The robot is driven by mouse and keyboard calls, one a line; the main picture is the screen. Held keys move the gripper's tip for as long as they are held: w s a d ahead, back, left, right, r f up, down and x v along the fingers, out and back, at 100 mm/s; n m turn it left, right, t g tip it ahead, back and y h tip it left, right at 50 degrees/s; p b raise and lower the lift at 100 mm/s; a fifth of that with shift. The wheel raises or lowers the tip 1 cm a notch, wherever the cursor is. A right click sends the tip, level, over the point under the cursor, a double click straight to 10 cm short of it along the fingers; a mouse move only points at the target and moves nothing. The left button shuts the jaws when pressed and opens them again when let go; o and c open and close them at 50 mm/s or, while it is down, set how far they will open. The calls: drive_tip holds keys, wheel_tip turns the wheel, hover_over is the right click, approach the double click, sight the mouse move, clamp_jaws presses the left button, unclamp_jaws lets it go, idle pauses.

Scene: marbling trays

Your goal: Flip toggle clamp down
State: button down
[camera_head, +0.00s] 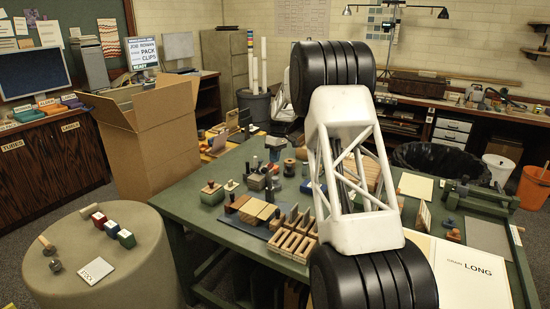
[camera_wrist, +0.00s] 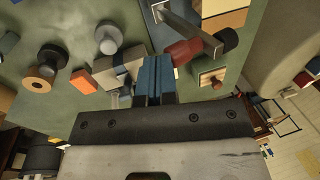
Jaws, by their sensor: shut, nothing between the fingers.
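My gripper (camera_wrist: 158,75) shows in the wrist view with its two blue fingers together, shut and empty. The lever's pivot is not clear.
A beige block (camera_wrist: 120,68), grey knob (camera_wrist: 108,38), black knob piece (camera_wrist: 45,65) and orange block (camera_wrist: 82,82) crowd the fingers' left. A slotted wooden rack (camera_head: 290,240) stands on the green table (camera_head: 200,225).

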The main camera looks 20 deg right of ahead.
sight(263, 170)
drive_tip(key=shift+s+a+r, duration=0.1)
drive_tip(key=shift+a, duration=0.05)
drive_tip(key=shift+s+a+r+t+h, duration=0.15)
drive_tip(key=shift+s+a+t+h, duration=0.45)
drive_tip(key=shift+s+a+t, duration=0.1)
drive_tip(key=shift+s+a+t+h, duration=0.7)
drive_tip(key=shift+s+a, duration=0.1)
drive_tip(key=shift+s+a+f+t+h, duration=0.15)
drive_tip(key=shift+s+a+t+h, duration=0.25)
drive_tip(key=shift+s+a, duration=0.15)
drive_tip(key=shift+s+a+f+t+h, duration=0.15)
drive_tip(key=shift+s+a+t+h, duration=0.25)
drive_tip(key=shift+s+a, duration=0.1)
drive_tip(key=shift+s+a+f+t+h, duration=0.35)
drive_tip(key=shift+s+a+t+h, duration=0.25)
drive_tip(key=shift+t+h, duration=0.6)
drive_tip(key=s+a+f, duration=0.3)
drive_tip(key=shift+s+f, duration=0.1)
drive_tip(key=shift+f, duration=0.2)
